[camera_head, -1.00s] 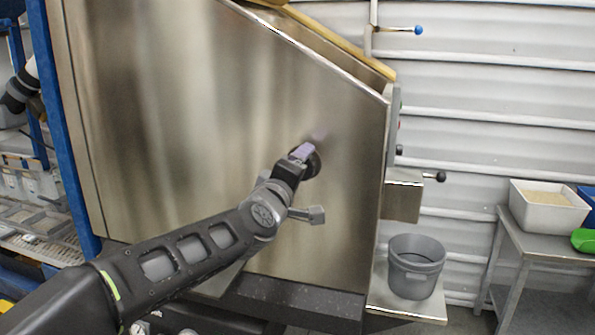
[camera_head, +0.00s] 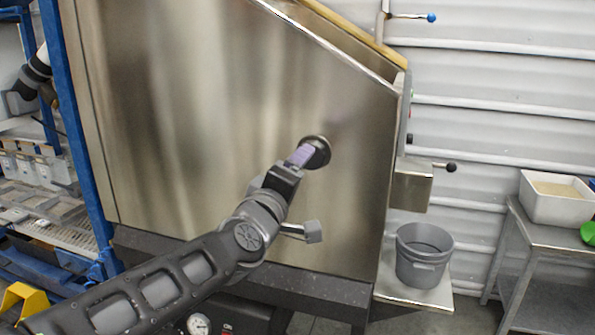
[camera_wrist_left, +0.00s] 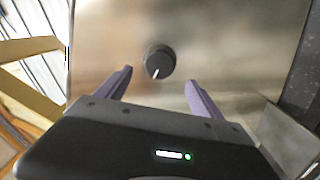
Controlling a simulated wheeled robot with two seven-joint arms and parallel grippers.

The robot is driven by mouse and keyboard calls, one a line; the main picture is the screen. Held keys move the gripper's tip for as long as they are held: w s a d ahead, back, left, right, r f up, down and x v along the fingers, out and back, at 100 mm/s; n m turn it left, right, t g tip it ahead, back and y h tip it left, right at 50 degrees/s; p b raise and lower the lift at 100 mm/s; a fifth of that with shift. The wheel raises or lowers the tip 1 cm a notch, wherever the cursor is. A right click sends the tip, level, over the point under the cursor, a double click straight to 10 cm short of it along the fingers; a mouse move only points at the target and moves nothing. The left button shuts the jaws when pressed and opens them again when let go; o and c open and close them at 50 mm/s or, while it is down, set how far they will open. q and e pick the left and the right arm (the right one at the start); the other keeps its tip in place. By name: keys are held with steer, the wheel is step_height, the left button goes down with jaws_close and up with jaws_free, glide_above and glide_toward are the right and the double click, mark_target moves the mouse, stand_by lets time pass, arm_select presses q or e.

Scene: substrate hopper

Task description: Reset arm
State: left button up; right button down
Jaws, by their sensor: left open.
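My left gripper (camera_head: 302,156) reaches in from the lower left to the side of the steel hopper (camera_head: 190,110). In the left wrist view, my left gripper (camera_wrist_left: 159,77) is open, with its two purple fingers spread and nothing between them. A round dark knob (camera_head: 317,152) sits on the hopper's side panel just past the fingertips. My right gripper is in neither view.
A grey bucket (camera_head: 424,255) stands on a low shelf (camera_head: 386,285) under the spout box (camera_head: 411,186) at the hopper's right. A white tub (camera_head: 556,197) stands on a side table (camera_head: 535,232). A blue post (camera_head: 75,130) runs up the hopper's left edge.

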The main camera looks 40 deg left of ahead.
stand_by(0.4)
